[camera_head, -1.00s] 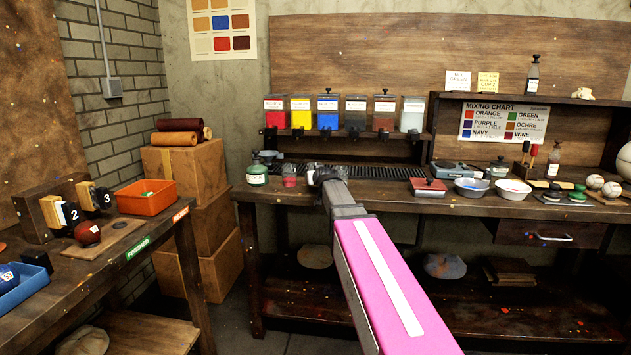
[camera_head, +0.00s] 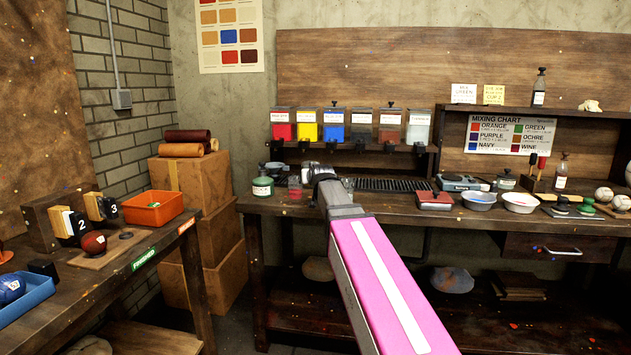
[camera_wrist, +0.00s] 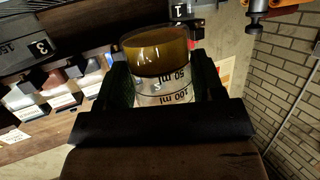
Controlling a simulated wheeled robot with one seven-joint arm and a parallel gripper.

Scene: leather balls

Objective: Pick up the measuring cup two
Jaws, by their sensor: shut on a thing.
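A clear measuring cup (camera_wrist: 165,72) with dark inverted markings of 50 ml and 100 ml is between my fingers in the wrist view. Its far part looks amber-brown. My gripper (camera_wrist: 165,88) is shut on it, one dark finger at each side. I cannot read a cup number on it. In the head view my gripper (camera_head: 318,172) is over the back bench, below the row of dispensers, and my arm hides much of the held cup. A small red cup (camera_head: 294,188) stands on the bench left of my gripper.
Dispensers (camera_head: 334,128) hang above the back bench (camera_head: 400,207). A green-labelled jar (camera_head: 263,186) stands at left. A red box (camera_head: 435,200) and two bowls (camera_head: 478,200) stand at right. An orange tray (camera_head: 149,208) sits on the left table.

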